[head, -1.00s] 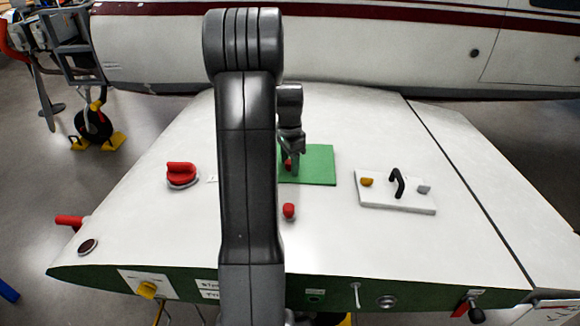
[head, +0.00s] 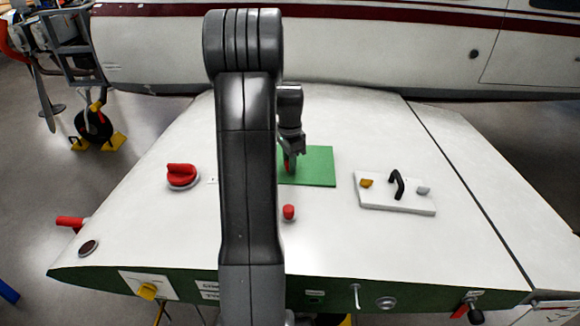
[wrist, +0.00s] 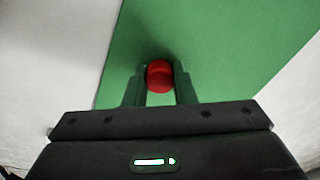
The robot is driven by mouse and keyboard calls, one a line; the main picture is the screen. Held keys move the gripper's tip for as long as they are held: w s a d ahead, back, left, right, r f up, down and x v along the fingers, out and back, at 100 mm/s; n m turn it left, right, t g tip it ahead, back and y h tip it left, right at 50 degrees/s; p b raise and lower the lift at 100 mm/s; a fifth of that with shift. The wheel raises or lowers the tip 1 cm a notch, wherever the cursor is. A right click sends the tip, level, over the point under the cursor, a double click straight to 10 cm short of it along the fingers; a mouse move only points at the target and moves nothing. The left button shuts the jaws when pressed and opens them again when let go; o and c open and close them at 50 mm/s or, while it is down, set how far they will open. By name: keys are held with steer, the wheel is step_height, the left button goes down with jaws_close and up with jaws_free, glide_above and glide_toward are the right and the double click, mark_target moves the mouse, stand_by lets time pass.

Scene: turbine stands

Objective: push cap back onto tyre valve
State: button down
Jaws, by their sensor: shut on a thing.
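A small round red cap (wrist: 160,76) sits between the two fingertips of my gripper (wrist: 159,84) in the wrist view, over the green mat (wrist: 215,60). My gripper is shut on it. In the head view my gripper (head: 290,163) is at the left part of the mat (head: 315,166), pointing down, with a bit of red showing at its fingers. I cannot tell whether the cap touches the mat or is just above it. I cannot make out a tyre valve in either view; my arm hides part of the white surface.
A second small red piece (head: 289,212) stands on the white wing nearer to me. A red knob (head: 181,174) is at the left. A white plate (head: 396,204) with a black handle (head: 398,184) lies to the right. The wing between them is clear.

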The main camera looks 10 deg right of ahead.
steer(key=shift+r+p, duration=2.55)
steer(key=shift+r, duration=1.35)
steer(key=shift+f, duration=0.1)
